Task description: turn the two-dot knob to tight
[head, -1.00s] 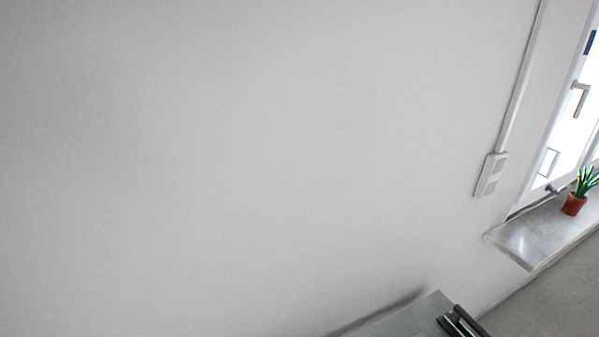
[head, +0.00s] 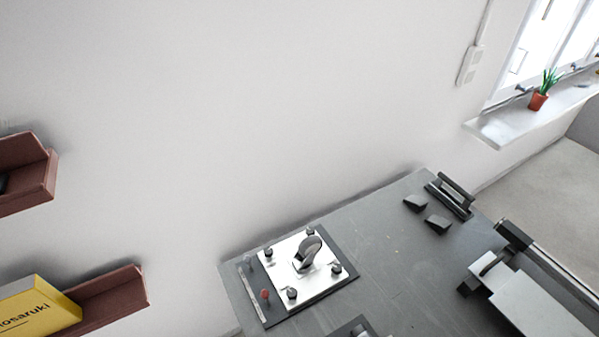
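A square white plate (head: 313,281) on a dark base lies on the grey table at the lower middle. Small black knobs stand near its corners: a left one (head: 268,253), a back one (head: 310,231), a right one (head: 336,267) and a front one (head: 292,293). A larger grey curved part (head: 308,256) rises from the plate's middle. Dot marks are too small to make out, so I cannot tell which knob has two dots or how it is turned.
A red-tipped part (head: 265,294) stands beside the plate. Brown shelves (head: 115,299), one with a yellow box (head: 36,306), are at left.

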